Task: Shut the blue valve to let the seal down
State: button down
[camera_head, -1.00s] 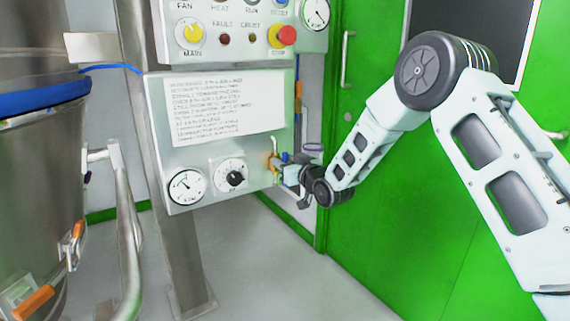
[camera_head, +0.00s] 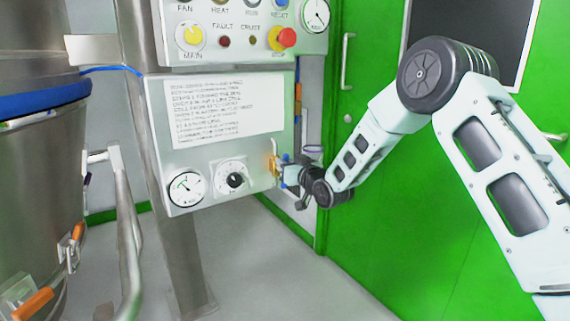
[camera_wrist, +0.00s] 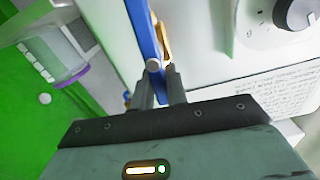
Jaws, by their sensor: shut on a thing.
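The blue valve handle (camera_wrist: 143,32) is a long blue bar running down from the top edge of the wrist view. Its brass valve body (camera_wrist: 162,42) is just beside it, at the edge of the white panel. My gripper (camera_wrist: 160,80) is shut on the blue handle near its lower end. In the head view my gripper (camera_head: 291,174) is at the panel's right edge, next to the brass fitting (camera_head: 274,164). There the gripper and wrist hide most of the handle.
The control panel (camera_head: 205,150) carries a round gauge (camera_head: 186,188), a black knob (camera_head: 235,180) and a printed sheet (camera_head: 215,110). A green door (camera_head: 400,220) is behind my arm. A steel vessel (camera_head: 40,180) with a blue band stands at the left.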

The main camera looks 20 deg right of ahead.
jog(key=shift+w+d+f+m+p, duration=0.1)
jog(key=shift+d+f+m+p, duration=0.35)
jog(key=shift+m, duration=2.4)
jog(key=shift+w+d+f+m+p, duration=0.15)
jog(key=shift+d+f+m+p, duration=0.3)
jog(key=shift+m, duration=2.35)
jog(key=shift+w+d+f+m+p, duration=0.1)
jog(key=shift+d+f+m+p, duration=0.35)
jog(key=shift+m, duration=2.4)
jog(key=shift+a+f, duration=0.1)
jog(key=c, duration=1.4)
grip_release()
jog(key=p+v, duration=0.2)
jog(key=v, duration=1.5)
jog(key=shift+s, duration=0.2)
